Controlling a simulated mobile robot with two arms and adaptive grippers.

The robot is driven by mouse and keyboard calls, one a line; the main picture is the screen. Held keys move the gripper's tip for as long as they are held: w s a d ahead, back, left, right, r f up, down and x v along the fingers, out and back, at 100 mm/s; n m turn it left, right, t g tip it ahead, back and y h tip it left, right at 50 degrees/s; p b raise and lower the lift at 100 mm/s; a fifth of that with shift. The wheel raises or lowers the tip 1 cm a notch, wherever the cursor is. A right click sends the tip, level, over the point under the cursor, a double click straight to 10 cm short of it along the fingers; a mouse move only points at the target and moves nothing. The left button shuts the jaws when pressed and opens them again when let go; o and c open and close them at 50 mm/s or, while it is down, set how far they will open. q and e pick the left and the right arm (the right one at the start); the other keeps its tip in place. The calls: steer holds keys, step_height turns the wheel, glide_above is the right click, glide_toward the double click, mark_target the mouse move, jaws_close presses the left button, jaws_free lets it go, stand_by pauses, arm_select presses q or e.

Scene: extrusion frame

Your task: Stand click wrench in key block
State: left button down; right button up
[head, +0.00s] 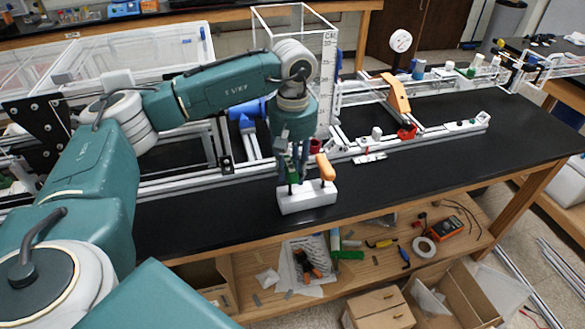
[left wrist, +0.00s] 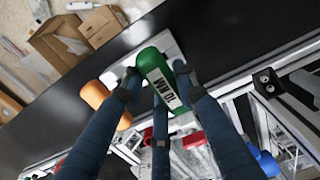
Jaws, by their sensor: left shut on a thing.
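The white key block (head: 307,197) sits near the front edge of the black bench top. An orange-handled tool (head: 326,168) stands in its right part; its handle also shows in the left wrist view (left wrist: 101,97). My left gripper (head: 291,172) points down over the block's left part, shut on the green click wrench (left wrist: 160,78). The wrench's green handle carries a white label with dark print, and the fingers hide part of it. A short dark shaft shows below it at the block's top; I cannot tell how deep it sits. My right gripper is out of view.
Aluminium rails (head: 180,185) run behind the block, with a clear upright column (head: 326,85) beyond my forearm. An orange bracket (head: 397,93) stands farther right. The black bench top (head: 450,160) is free to the block's right. A lower shelf holds tools and open cardboard boxes (head: 447,293).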

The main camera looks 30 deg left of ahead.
arm_select(q)
steer(key=shift+f+b, duration=0.45)
steer(key=shift+f, duration=0.25)
steer(key=shift+f, duration=0.15)
steer(key=c, duration=1.3)
jaws_free()
steer(key=shift+o, duration=0.2)
step_height(320, 180, up, 12)
steer(key=shift+r, duration=0.1)
